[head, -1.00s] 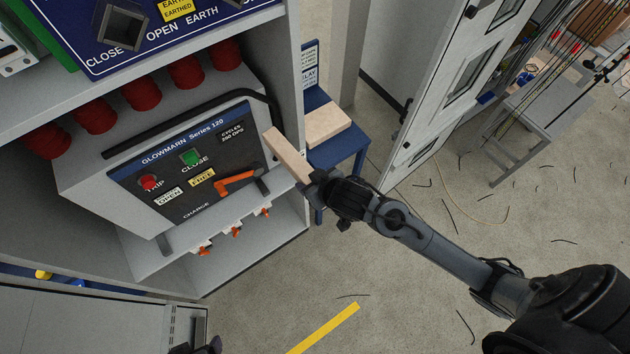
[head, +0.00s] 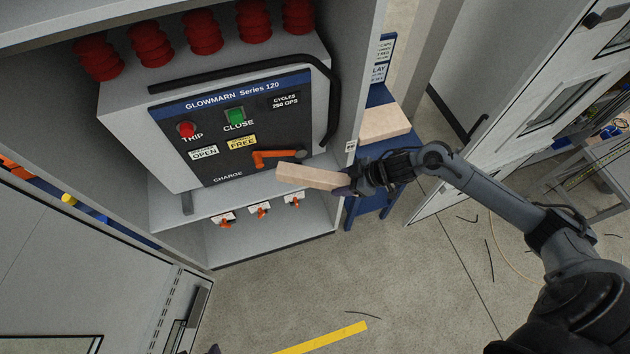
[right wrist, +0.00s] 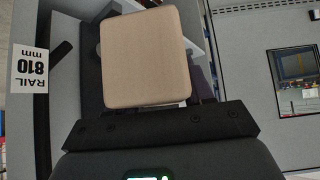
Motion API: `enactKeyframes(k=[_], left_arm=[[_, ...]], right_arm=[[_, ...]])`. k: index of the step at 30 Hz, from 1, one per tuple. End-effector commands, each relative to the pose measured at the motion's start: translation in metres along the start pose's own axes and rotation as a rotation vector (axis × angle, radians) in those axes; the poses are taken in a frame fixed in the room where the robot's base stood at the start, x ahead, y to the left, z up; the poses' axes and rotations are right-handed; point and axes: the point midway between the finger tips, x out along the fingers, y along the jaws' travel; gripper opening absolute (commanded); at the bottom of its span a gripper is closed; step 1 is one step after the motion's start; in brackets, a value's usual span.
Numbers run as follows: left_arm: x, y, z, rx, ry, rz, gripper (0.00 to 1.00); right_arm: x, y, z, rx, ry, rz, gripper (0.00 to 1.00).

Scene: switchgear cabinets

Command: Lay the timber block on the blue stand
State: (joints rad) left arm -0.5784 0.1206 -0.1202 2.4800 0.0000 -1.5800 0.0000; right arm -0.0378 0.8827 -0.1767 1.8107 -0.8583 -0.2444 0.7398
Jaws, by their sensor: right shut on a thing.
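My right gripper (head: 350,186) is shut on one end of a pale timber block (head: 312,177). The block juts out to the left, in front of the cabinet's edge and below the orange charge handle in the head view. In the right wrist view the block (right wrist: 147,60) stands out from the dark jaws. The blue stand (head: 378,95) is behind my right gripper, beside the cabinet. A second pale timber piece (head: 384,123) lies on its top. My gripper and forearm hide part of the stand. My left gripper is not in view.
The switchgear panel (head: 240,130) with its orange handle (head: 277,157) is left of the held block. Red insulators (head: 202,32) stand above it. An open white door (head: 530,100) is at the right. The floor (head: 400,270) in front is mostly clear.

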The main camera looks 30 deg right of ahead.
Motion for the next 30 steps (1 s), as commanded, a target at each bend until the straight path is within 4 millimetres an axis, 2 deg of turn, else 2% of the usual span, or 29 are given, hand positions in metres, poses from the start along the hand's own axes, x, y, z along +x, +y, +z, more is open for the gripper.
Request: enactKeyframes(k=[1, 6, 9, 12, 18, 30], left_arm=[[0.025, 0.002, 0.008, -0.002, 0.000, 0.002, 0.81], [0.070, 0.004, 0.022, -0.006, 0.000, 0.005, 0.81], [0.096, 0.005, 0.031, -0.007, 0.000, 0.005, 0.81], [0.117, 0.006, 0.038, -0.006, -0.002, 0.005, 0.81], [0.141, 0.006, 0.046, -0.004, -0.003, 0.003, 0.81], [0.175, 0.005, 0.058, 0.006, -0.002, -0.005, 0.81]], right_arm=[[0.007, 0.011, 0.037, -0.024, -0.009, -0.018, 0.01], [-0.002, 0.038, 0.116, -0.097, -0.009, -0.090, 0.01], [-0.013, 0.055, 0.154, -0.129, -0.008, -0.122, 0.01], [-0.025, 0.069, 0.179, -0.152, -0.006, -0.145, 0.01], [-0.042, 0.087, 0.204, -0.176, 0.001, -0.172, 0.01], [-0.059, 0.109, 0.229, -0.200, 0.003, -0.200, 0.01]])
